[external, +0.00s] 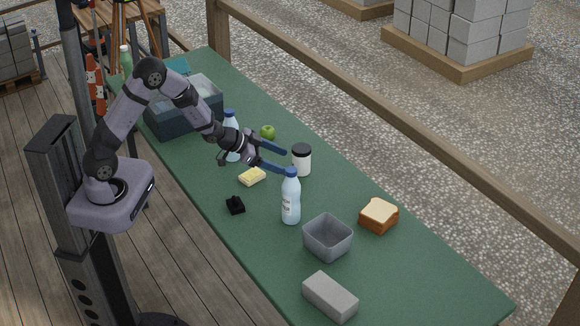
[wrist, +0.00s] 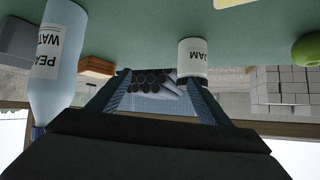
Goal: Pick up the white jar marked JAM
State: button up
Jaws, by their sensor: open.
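The white jar (external: 301,161) with a black lid stands upright on the green table, right of my gripper. In the upside-down wrist view the jar (wrist: 192,50) shows its JAM label near the right finger. My gripper (external: 286,161) is open and empty, held roughly level with its two blue fingers pointing toward the jar. In the wrist view my gripper (wrist: 157,82) has the jar just beyond its tips, off toward the right finger rather than centred. I cannot tell whether the fingertip touches it.
A water bottle (external: 291,203) stands close in front of the jar; it also shows in the wrist view (wrist: 58,60). A green apple (external: 268,132), yellow block (external: 252,176), another bottle (external: 231,122), bread (external: 379,216), grey bin (external: 327,240) and grey block (external: 330,297) are around.

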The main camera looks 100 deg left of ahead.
aim_at(294, 149)
jog(key=a, duration=0.2)
jog(key=a+t, duration=0.1)
jog(key=a, duration=0.1)
jog(key=s+a+t, duration=0.1)
jog(key=a, duration=0.1)
jog(key=shift+a+f+y, duration=0.15)
jog(key=shift+f+y, duration=0.15)
jog(key=shift+w+a+f+t, duration=0.2)
jog(key=shift+w+a+t, duration=0.2)
jog(key=shift+w+a, duration=0.45)
jog(key=shift+p+x, duration=1.15)
jog(key=shift+x, duration=1.4)
jog(key=c, duration=1.4)
jog(key=shift+a+r, duration=0.1)
